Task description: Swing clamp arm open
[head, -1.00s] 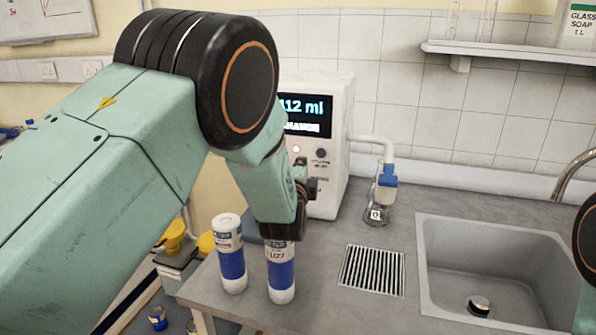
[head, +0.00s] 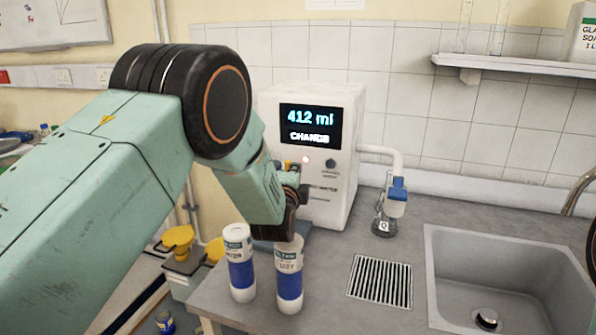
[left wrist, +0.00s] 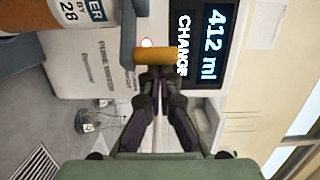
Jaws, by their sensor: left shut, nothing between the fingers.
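The water unit (head: 348,190) is a white box with a screen reading 412 ml and CHANGE. A grey bar (left wrist: 128,38) with an orange-brown cylindrical grip (left wrist: 154,56), apparently the clamp arm, crosses the unit's front in the left wrist view. My left gripper (left wrist: 155,74) is shut and empty, its fingertips close beside the grip; I cannot tell whether they touch. In the head view my left gripper (head: 297,192) is in front of the unit's lower left, hiding much of that area. A labelled cartridge (left wrist: 70,14) is at the wrist view's upper left. My right gripper is not in view.
Two white-and-blue cartridges (head: 240,272) (head: 289,285) stand on the bench below my left gripper. A flask (head: 383,222) stands under the spout. A drain grate (head: 380,281) and a sink (head: 436,268) are to the right.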

